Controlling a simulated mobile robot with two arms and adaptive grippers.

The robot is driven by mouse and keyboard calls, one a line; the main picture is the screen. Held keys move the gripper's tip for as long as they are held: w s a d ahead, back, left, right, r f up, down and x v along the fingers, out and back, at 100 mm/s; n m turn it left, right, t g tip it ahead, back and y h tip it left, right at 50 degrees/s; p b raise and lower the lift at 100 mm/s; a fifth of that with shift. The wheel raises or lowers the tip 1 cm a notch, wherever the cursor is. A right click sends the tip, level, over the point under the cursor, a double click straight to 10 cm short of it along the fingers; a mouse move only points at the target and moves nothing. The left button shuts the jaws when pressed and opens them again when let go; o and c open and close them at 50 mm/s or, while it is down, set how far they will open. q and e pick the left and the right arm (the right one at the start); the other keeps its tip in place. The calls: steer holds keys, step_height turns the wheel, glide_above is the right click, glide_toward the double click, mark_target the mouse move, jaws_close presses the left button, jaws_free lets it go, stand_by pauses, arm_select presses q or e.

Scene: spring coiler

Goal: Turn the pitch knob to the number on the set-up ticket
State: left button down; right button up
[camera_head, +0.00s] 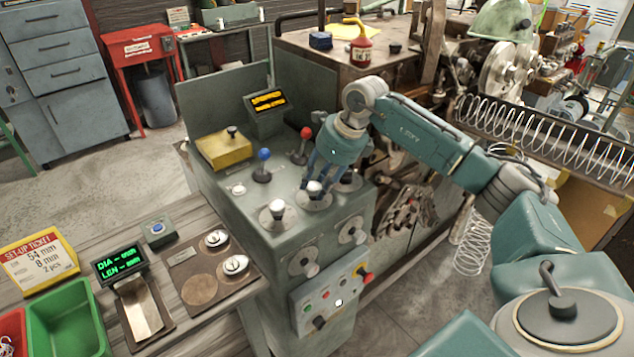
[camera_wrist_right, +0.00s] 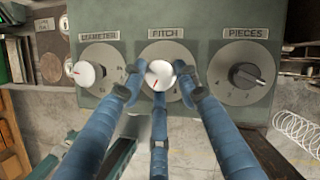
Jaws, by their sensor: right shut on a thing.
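The set-up ticket (camera_head: 39,262) stands at the left, reading 54 mm, 8 mm and 2 pcs. The pitch knob (camera_head: 314,187), white-capped on a round grey dial, is on the console top. In the right wrist view the pitch knob (camera_wrist_right: 160,76) sits under the PITCH label, its red mark pointing down-left. My right gripper (camera_head: 311,178) reaches down to it from above. In the wrist view its blue fingers (camera_wrist_right: 158,82) are shut around the knob, hiding much of the dial's scale. My left gripper is not in view.
The diameter knob (camera_wrist_right: 85,74) and pieces knob (camera_wrist_right: 245,76) flank the pitch dial closely. A blue-topped lever (camera_head: 263,165) and red-topped lever (camera_head: 304,143) stand behind on the console. A green display (camera_head: 119,263) is beside the ticket.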

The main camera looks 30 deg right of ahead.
steer(key=shift+w+r, duration=0.25)
steer(key=shift+r, duration=0.05)
steer(key=shift+w+d+n, duration=0.1)
steer(key=shift+n, duration=0.5)
steer(key=n+g+y+b, duration=0.1)
steer(key=n, duration=0.2)
steer(key=shift+w+r, duration=0.1)
steer(key=n, duration=0.2)
steer(key=n+g+y, duration=0.1)
steer(key=n, duration=0.1)
steer(key=shift+w+n+g+b, duration=0.1)
steer(key=shift+n+g+b, duration=0.2)
steer(key=shift+b, duration=0.05)
steer(key=shift+w+n+g, duration=0.1)
steer(key=shift+n+g, duration=0.4)
steer(key=shift+n, duration=0.9)
steer(key=o, duration=0.9)
steer(key=shift+o, duration=1)
steer(key=shift+a, duration=0.2)
